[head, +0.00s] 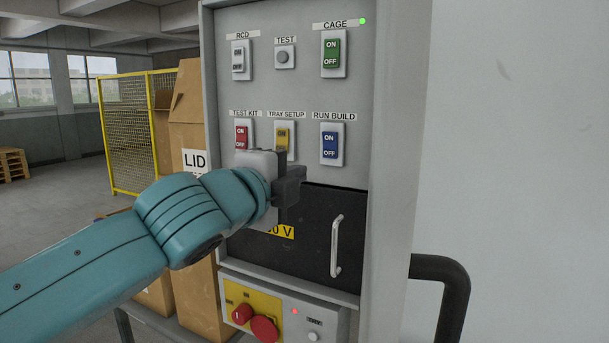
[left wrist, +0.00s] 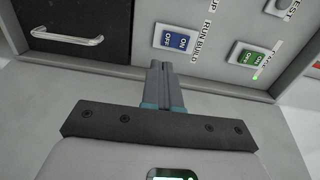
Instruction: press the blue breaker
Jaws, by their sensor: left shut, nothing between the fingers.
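The blue breaker (head: 330,145) is a blue rocker marked ON and OFF in a white housing, under the label RUN BUILD on the grey panel. It also shows in the left wrist view (left wrist: 175,41), a little beyond the fingertips. My left gripper (head: 300,175) is shut and empty, in front of the panel, below and left of the blue breaker in the head view. In the left wrist view its closed fingers (left wrist: 157,66) point toward the panel near the blue breaker. I cannot tell the exact gap. My right gripper is not in view.
Red (head: 241,135) and yellow (head: 282,135) breakers sit left of the blue one. A green CAGE breaker (head: 332,54) is above, with a green light. Below is a black door with a metal handle (head: 337,246). A red knob (head: 264,329) is lower down. Cardboard boxes (head: 190,150) stand left.

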